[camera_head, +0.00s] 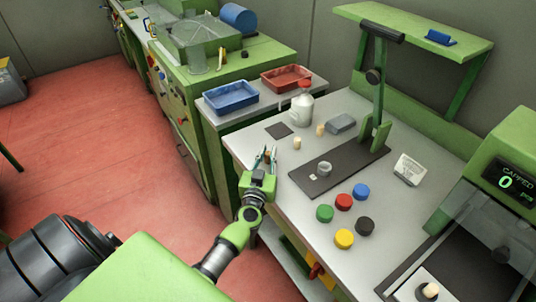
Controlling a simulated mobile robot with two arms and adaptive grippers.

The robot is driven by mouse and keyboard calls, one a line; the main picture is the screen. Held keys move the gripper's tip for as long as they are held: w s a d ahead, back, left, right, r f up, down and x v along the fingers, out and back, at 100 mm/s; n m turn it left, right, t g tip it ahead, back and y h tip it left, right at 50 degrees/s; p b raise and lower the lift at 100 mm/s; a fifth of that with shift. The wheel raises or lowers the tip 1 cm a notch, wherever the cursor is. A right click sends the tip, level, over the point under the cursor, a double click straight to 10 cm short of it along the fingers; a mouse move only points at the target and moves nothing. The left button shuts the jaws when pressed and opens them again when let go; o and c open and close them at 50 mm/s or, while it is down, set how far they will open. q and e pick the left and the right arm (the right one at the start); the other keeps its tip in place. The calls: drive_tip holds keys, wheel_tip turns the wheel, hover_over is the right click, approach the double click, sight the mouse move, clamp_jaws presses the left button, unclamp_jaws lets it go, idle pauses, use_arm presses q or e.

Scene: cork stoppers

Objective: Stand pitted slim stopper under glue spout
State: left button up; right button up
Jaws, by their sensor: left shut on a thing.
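My left gripper (267,156) is over the near left edge of the worktable, its fingers pointing away from me. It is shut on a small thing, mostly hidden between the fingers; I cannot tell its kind. A pale cork stopper (296,142) stands on the table right of the fingertips, apart from them. Another cork stopper (320,129) stands farther back. Pits are too small to see. A white bottle with a red top (302,108) stands behind them; I cannot tell if it bears the glue spout. My right gripper is not in view.
A dark board (310,181) carries a green stand (379,90) and a grey ring (324,169). Several coloured caps (343,201) lie in front. A grey block (341,123), a dark pad (279,130) and a white card (408,169) are nearby. A cork (430,290) is in the right machine.

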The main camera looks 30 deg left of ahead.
use_arm(q)
drive_tip(key=shift+f, duration=0.25)
drive_tip(key=o, duration=0.6)
drive_tip(key=shift+o, duration=0.2)
